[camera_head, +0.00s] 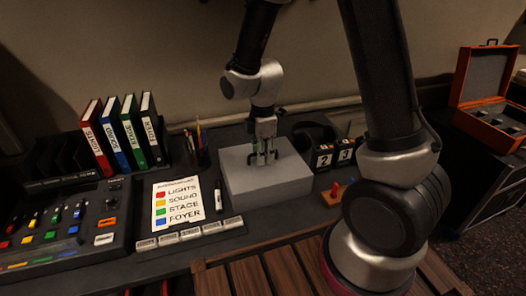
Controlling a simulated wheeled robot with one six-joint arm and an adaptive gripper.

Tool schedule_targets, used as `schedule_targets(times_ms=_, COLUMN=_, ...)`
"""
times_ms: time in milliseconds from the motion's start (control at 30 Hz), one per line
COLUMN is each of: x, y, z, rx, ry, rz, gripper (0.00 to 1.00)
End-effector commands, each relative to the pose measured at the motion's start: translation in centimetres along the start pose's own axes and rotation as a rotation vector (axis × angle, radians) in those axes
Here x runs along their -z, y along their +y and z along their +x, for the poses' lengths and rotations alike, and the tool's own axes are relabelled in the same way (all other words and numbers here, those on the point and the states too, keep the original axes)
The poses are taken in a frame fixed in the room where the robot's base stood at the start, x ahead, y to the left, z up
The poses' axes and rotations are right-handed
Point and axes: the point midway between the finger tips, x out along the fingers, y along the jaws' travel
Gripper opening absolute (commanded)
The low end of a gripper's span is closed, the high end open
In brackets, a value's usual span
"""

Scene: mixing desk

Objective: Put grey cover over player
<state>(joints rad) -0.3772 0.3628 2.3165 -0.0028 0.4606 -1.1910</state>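The grey cover (265,184) is a plain, flat-topped box shape on the desk, in the middle of the head view. It looks level. My gripper (263,157) points straight down at the middle of its top, with the fingertips at or just above the surface. The fingers look a little apart. I cannot tell whether they hold a small grip on the cover's top. No player shows; anything under the cover is hidden.
A cue sheet (177,204), a marker (218,197) and a row of grey keys (190,234) lie left of the cover. A pen cup (200,153) and several binders (121,133) stand behind left. Headphones (316,136) and number blocks (334,156) sit close on the right.

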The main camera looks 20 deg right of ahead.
Motion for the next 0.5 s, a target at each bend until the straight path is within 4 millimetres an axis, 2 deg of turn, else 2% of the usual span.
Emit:
schedule_targets(times_ms=167, x=0.0, y=0.1, z=-1.3, rx=-0.003, ry=0.001, rz=0.000, gripper=0.31)
schedule_targets(times_ms=500, x=0.1, y=0.1, z=-8.8, rx=-0.005, ry=0.002, rz=0.000, gripper=0.31)
